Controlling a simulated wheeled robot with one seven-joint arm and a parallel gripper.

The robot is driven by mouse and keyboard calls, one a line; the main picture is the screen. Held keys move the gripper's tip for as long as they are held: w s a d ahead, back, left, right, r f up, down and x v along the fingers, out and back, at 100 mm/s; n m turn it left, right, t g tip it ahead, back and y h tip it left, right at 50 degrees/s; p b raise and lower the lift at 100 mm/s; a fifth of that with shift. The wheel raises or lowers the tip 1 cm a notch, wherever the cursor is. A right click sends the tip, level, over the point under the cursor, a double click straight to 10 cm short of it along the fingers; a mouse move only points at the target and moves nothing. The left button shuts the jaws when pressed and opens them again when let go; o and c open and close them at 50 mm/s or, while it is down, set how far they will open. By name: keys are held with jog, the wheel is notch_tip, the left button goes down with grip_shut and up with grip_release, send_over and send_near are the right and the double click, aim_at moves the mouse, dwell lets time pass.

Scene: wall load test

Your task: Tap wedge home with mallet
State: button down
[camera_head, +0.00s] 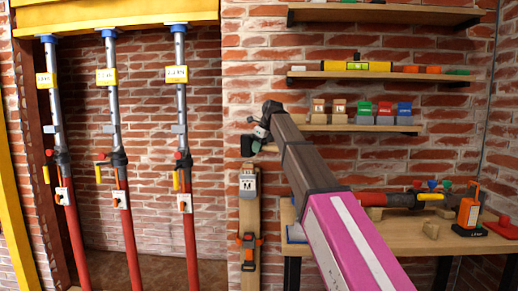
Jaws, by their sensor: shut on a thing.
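My gripper (259,133) is at the upper middle, in front of the brick wall, at the end of my magenta and dark arm. It is shut on a dark green and black thing (251,146), which may be the mallet; the small view and my arm hide much of it. I cannot pick out the wedge for certain. A small tan wooden block (431,229) lies on the wooden workbench (385,240) at the right.
Three red and grey props (131,240) stand at the left under a yellow beam (120,16). A vertical wooden board (249,214) below my gripper carries an orange clamp (249,246). Shelves jut out at the upper right.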

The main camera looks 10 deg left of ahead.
jog(key=shift+f, duration=0.1)
notch_tip(320, 180, down, 5)
jog(key=shift+r, duration=0.15)
dwell(0.6)
jog(key=shift+r, duration=1.25)
jog(key=shift+r, duration=3)
